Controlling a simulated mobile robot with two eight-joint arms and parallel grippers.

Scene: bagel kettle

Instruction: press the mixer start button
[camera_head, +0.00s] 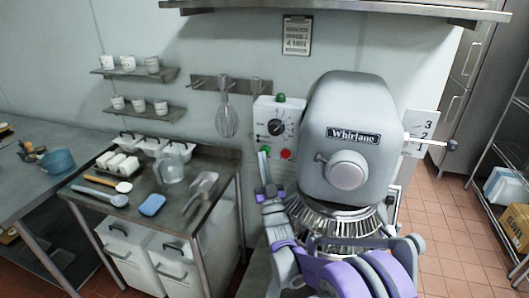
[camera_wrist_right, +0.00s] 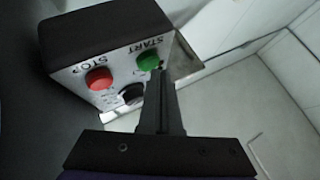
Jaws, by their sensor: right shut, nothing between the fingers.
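The mixer control box (camera_head: 276,122) is on the wall left of the grey mixer (camera_head: 349,120). Its green START button (camera_head: 265,149) sits low on the box, left of the red STOP button (camera_head: 286,154). The wrist view shows the box inverted, with the START button (camera_wrist_right: 148,60) and STOP button (camera_wrist_right: 98,78). My right gripper (camera_head: 263,163) is shut and empty, pointing up just below the START button. In the wrist view its fingertips (camera_wrist_right: 158,76) overlap the lower edge of the button; I cannot tell whether they touch it. My left gripper is not in view.
A dial (camera_head: 277,127) and a green lamp (camera_head: 281,98) are also on the box. The mixer's wire guard (camera_head: 335,217) is close beside my right arm. A steel table (camera_head: 122,208) with tools and a pitcher stands to the left. A whisk (camera_head: 227,115) hangs on the wall.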

